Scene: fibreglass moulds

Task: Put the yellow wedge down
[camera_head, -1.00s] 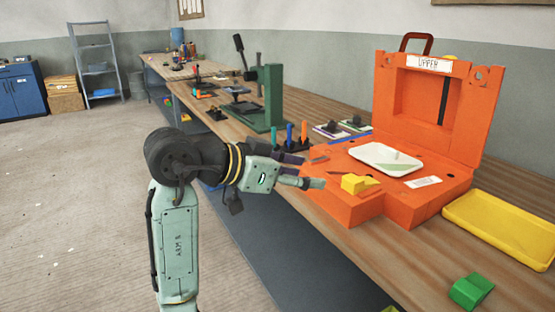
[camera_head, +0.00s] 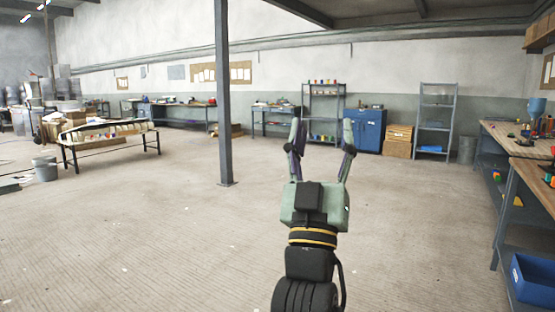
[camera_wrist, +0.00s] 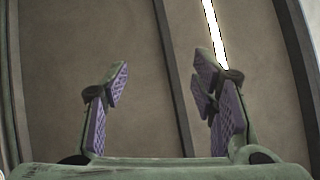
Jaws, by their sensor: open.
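My gripper (camera_head: 322,138) is raised in the middle of the head view, its fingers pointing up and spread apart. In the wrist view my gripper (camera_wrist: 165,85) is open, with nothing between its purple pads. Behind it the wrist view shows only the ceiling, beams and a bright light strip.
Open floor (camera_head: 140,250) surrounds my arm. A workbench (camera_head: 530,185) with a blue bin (camera_head: 534,280) below stands at the right. A post (camera_head: 223,100) rises left of centre. A blue cabinet (camera_head: 369,130) and shelves (camera_head: 436,120) stand farther back.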

